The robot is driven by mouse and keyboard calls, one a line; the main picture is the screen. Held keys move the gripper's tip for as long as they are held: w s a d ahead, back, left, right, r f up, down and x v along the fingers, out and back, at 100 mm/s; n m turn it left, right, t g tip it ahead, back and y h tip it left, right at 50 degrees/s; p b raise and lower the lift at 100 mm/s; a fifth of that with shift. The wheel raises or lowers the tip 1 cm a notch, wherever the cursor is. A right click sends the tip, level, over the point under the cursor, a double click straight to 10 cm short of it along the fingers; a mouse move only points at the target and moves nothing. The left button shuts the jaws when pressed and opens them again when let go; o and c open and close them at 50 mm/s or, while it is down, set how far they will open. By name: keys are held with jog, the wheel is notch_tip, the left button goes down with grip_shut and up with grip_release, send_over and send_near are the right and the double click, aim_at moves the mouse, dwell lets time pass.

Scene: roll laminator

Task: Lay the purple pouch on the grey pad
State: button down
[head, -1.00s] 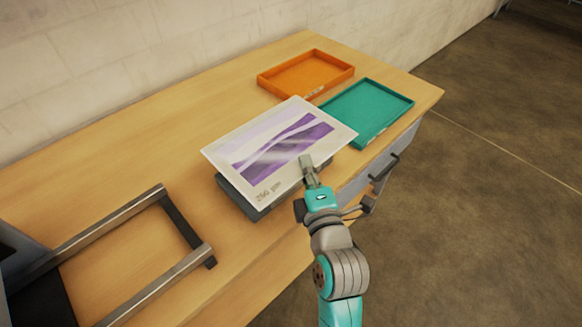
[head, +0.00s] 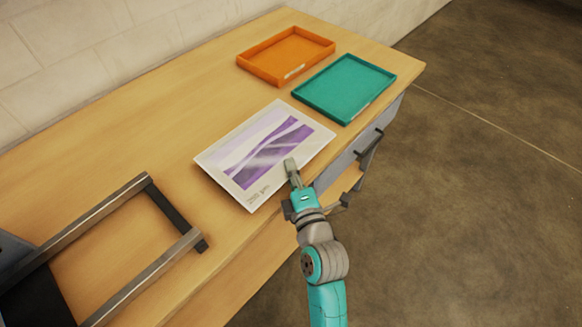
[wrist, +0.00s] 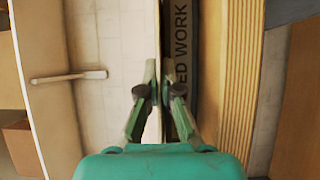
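The purple pouch (head: 262,158), a white sheet with purple bands, shows face up in the head view and lies nearly flat. My gripper (head: 291,166) is at its near right edge. In the wrist view my gripper (wrist: 157,78) has its fingers closed on either side of the pouch (wrist: 156,30), seen edge-on as a thin pale strip. The dark grey pad (wrist: 181,45), lettered "ED WORK", runs close alongside the pouch in that view. The pouch hides the pad in the head view. I cannot tell whether they touch.
An orange tray (head: 242,62) and a teal tray (head: 302,101) sit farther back on the wooden desk (head: 110,130). A metal frame (head: 95,213) stands at the left. A drawer handle (head: 368,145) juts from the desk's right side.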

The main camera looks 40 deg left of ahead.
jog(key=shift+f, duration=0.15)
jog(key=c, duration=1.3)
grip_release()
jog(key=shift+r, duration=0.2)
jog(key=v, duration=1.2)
jog(key=shift+f, duration=0.1)
